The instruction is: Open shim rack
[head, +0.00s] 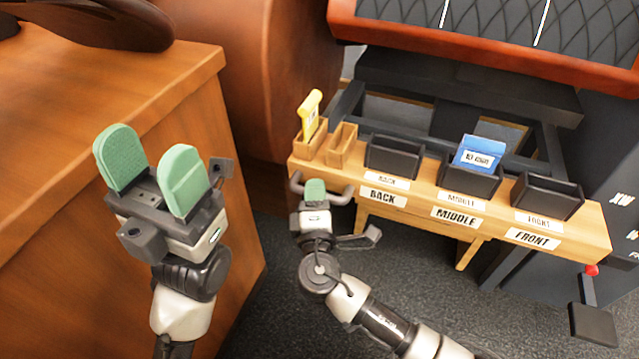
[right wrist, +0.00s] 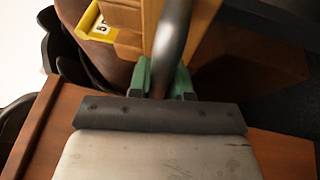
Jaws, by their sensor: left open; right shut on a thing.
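The shim rack (head: 415,207) is a wooden shelf with black bins and labels BACK, MIDDLE and FRONT. A grey curved handle (head: 340,197) sticks out at its left end. My right gripper (head: 315,190) is shut on this handle. In the right wrist view the handle (right wrist: 172,45) runs between the green fingertips (right wrist: 163,80). A blue shim (head: 479,153) stands in the middle bin. A yellow shim (head: 310,112) stands in a small wooden slot at the left end; it also shows in the right wrist view (right wrist: 92,20). My left gripper (head: 151,172) is open and empty.
A wooden cabinet (head: 60,200) fills the left side, close to my left gripper. A black quilted panel with a red-brown edge (head: 480,48) lies behind the rack. A red knob (head: 591,270) is at the lower right. Dark carpet (head: 420,270) shows below.

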